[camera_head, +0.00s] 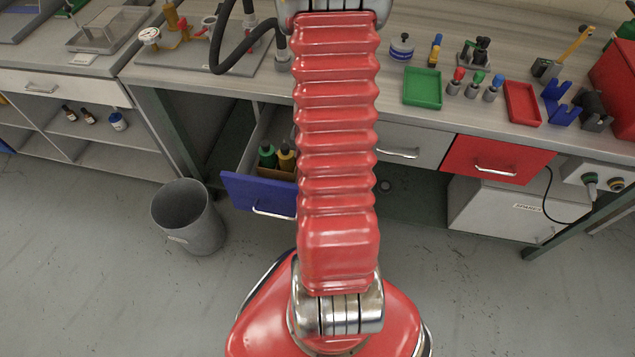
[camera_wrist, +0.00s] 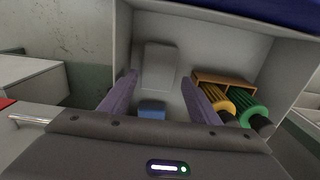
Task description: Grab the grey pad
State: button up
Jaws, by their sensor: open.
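The grey pad (camera_wrist: 160,62) lies on the floor of an open drawer in the wrist view. It is a light grey rounded block, close in colour to the drawer. My gripper (camera_wrist: 160,78) is open, with its two dark purple fingers reaching down over the drawer. In the picture the pad shows between and just beyond the fingertips. I cannot tell how high the tips are above it. Nothing is held. In the head view my red arm hides the pad and my gripper.
The open drawer has a blue front (camera_head: 258,194). Inside are a small blue block (camera_wrist: 152,110) between the fingers, and yellow (camera_wrist: 217,103) and green (camera_wrist: 237,107) bottles at a brown divider (camera_wrist: 224,79). The drawer walls are close. A grey bin (camera_head: 188,217) stands left.

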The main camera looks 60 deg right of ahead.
jog(key=shift+s+f, duration=0.15)
jog(key=shift+f, duration=1.95)
jog(key=shift+c, duration=0.7)
jog(key=c, duration=0.7)
jog(key=shift+o, duration=0.2)
notch_tip(320, 180, up, 10)
